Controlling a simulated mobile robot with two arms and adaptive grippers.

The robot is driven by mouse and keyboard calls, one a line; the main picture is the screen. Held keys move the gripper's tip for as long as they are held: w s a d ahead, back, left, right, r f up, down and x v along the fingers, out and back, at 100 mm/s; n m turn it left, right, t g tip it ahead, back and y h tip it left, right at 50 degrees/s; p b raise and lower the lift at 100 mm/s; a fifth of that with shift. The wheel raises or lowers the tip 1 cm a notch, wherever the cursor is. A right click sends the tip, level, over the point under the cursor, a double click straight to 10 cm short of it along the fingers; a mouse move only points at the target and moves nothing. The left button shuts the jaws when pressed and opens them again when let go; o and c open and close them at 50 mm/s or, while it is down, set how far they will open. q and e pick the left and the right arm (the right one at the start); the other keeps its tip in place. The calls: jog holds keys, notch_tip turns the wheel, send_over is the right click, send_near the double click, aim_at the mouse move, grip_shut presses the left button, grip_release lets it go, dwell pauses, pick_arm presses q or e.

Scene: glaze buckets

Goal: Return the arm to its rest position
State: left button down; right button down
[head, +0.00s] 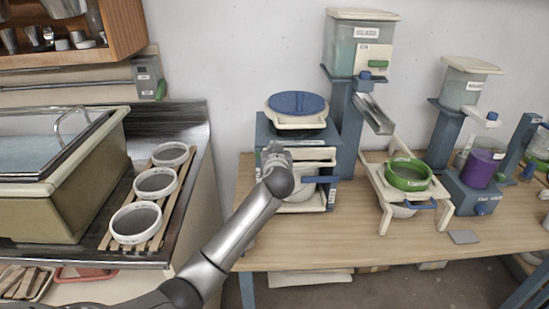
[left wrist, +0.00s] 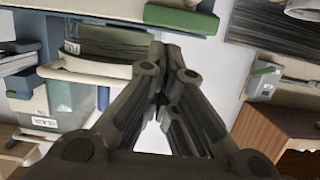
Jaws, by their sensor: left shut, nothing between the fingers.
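My left arm comes in from the bottom left in the head view and reaches up to the left gripper (head: 275,153), which is in front of a blue and white machine (head: 265,137) on the wooden table. In the left wrist view the left gripper (left wrist: 164,52) shows large in the middle, its fingers together and nothing between them. My right gripper is in neither view. I cannot tell whether the left gripper touches the machine.
Several white sieves, one of them here (head: 155,182), sit on a slatted rack at the left. A wooden cabinet (head: 125,28) hangs top left. The table front is mostly clear.

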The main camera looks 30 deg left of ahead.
pick_arm(q)
jog(key=v, duration=0.6)
jog(key=shift+s+d, duration=0.15)
jog(key=shift+s, duration=0.2)
jog(key=s+d+f+m+g+h, duration=0.2)
jog(key=s+d+f, duration=0.2)
jog(key=s+f, duration=0.55)
jog(key=s+d+f+m+g+h, duration=0.25)
jog(key=s+f, duration=0.25)
jog(key=s, duration=0.5)
jog(key=s+d+f+m+g+h, duration=0.2)
jog(key=s+d+f, duration=0.25)
jog(key=s, duration=0.55)
jog(key=s+d+f+m+g+h, duration=0.25)
jog(key=s+f, duration=0.25)
jog(key=s, duration=0.5)
notch_tip(320, 180, down, 26)
jog(key=g+b, duration=0.1)
jog(key=g, duration=0.1)
jog(key=s+a+f+y+b, duration=0.1)
jog(key=s+a+f, duration=0.1)
jog(key=s+f, duration=1.5)
jog(key=shift+s+a+f+n+g, duration=0.3)
jog(key=shift+s+f+g, duration=0.1)
jog(key=shift+f, duration=0.1)
